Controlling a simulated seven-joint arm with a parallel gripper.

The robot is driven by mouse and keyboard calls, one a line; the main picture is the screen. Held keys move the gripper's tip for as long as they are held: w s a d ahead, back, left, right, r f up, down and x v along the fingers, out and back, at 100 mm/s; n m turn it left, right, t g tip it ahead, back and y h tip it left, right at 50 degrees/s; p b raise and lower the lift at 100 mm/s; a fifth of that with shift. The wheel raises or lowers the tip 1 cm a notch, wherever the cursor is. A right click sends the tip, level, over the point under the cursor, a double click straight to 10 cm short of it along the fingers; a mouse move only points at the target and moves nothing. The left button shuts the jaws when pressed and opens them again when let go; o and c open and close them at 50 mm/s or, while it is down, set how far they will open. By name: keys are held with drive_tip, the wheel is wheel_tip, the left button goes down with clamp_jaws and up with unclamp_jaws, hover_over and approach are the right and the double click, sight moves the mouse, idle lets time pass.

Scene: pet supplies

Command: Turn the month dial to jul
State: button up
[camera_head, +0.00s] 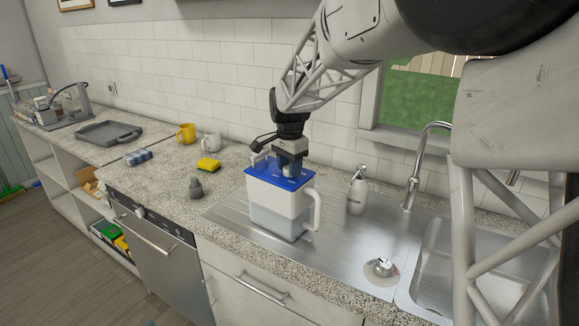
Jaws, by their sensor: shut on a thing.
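A white water filter pitcher (281,201) with a blue lid (263,175) stands upright on the steel drainboard, its handle (314,212) to the right. My gripper (290,173) points down onto the right back part of the lid. It is shut on the month dial there. The fingers hide the dial, and the small pale marks on the lid are too small to read, so I cannot tell which month it is set to.
A soap dispenser (357,190) stands right of the pitcher, before the faucet (413,170) and sink. A grey stopper-like object (196,188), a yellow-green sponge (208,164), a yellow mug (186,133) and a white mug (211,141) stand left. A grey tray (108,133) lies farther left.

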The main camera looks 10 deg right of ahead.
drive_tip(key=o, duration=0.9)
drive_tip(key=shift+r, duration=0.1)
drive_tip(key=shift+r, duration=3.8)
drive_tip(key=shift+s, duration=0.25)
drive_tip(key=s+f+n+t, duration=0.1)
drive_tip(key=s+n, duration=0.3)
drive_tip(key=s, duration=0.9)
drive_tip(key=s+f+n, duration=0.3)
drive_tip(key=s+n, duration=0.1)
drive_tip(key=s, duration=0.9)
drive_tip(key=s+f+n+t, duration=0.1)
drive_tip(key=s+n, duration=0.3)
drive_tip(key=s, duration=0.9)
drive_tip(key=shift+s+a+f+t, duration=0.1)
drive_tip(key=shift+f+t, duration=0.05)
drive_tip(key=shift+f, duration=0.3)
drive_tip(key=shift+s+a+f+t, duration=0.1)
drive_tip(key=shift+f+t, duration=0.05)
drive_tip(key=shift+f, duration=0.25)
